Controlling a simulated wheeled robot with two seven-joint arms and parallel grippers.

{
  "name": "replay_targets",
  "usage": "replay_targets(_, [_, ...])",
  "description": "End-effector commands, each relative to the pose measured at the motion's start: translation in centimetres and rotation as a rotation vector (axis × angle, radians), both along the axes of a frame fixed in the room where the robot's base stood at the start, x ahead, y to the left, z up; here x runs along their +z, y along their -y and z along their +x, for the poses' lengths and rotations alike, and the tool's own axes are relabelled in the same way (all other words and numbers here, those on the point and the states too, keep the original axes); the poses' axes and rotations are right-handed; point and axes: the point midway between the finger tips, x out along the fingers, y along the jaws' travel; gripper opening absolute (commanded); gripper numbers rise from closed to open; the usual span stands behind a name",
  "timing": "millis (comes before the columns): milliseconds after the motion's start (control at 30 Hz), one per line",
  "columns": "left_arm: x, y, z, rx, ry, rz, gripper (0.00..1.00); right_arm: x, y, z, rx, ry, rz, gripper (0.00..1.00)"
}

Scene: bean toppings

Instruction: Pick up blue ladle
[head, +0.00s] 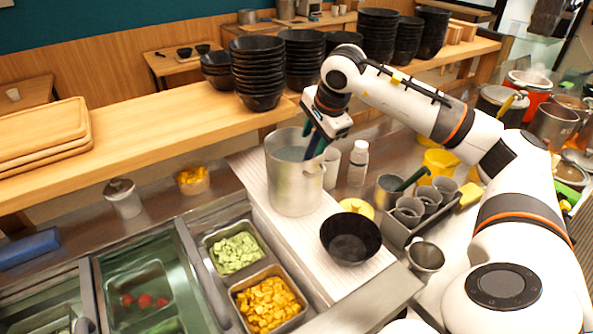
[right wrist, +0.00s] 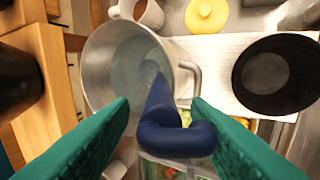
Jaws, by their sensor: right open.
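The blue ladle (right wrist: 165,122) stands in a large metal pot (head: 296,182), with its hooked handle end up above the rim. In the right wrist view the pot (right wrist: 103,70) lies beyond the handle, and the ladle's lower part is inside it. My right gripper (head: 318,140) is above the pot, pointing down. Its two green fingers are open, one on each side of the blue handle, with gaps between. In the head view the handle is mostly hidden by the fingers. My left gripper is not in view.
A black bowl (head: 350,238) and a yellow lid (head: 357,208) are right of the pot. A white bottle (head: 358,162) stands behind. Topping trays (head: 268,300) are in front. Stacked black bowls (head: 258,75) line the wooden shelf (head: 150,125).

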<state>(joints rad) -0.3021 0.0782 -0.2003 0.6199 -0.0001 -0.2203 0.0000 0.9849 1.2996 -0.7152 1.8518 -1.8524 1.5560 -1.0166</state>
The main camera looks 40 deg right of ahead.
Motion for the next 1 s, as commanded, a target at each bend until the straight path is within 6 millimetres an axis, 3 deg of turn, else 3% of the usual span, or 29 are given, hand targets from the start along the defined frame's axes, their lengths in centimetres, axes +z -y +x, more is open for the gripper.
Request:
replay_targets(33, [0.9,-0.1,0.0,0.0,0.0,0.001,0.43,-0.4,0.3,0.2,-0.001,-0.006,0.0,0.44])
replay_targets(200, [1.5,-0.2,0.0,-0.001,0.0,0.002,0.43,-2.5,0.4,1.0,-0.001,-0.003,0.001,0.44])
replay_targets(467, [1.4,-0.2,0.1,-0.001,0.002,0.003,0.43,-3.1,0.4,1.2,-0.001,0.0,0.001,0.44])
replay_targets(500, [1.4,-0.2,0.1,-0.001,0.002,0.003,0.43,-3.1,0.4,1.2,-0.001,0.0,0.001,0.42])
replay_targets(767, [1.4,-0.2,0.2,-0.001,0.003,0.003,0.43,-3.1,0.4,1.2,-0.001,0.0,0.001,0.0])
replay_targets(1000, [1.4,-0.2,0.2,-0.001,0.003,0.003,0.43,-3.0,0.4,1.2,-0.001,0.001,0.001,0.0])
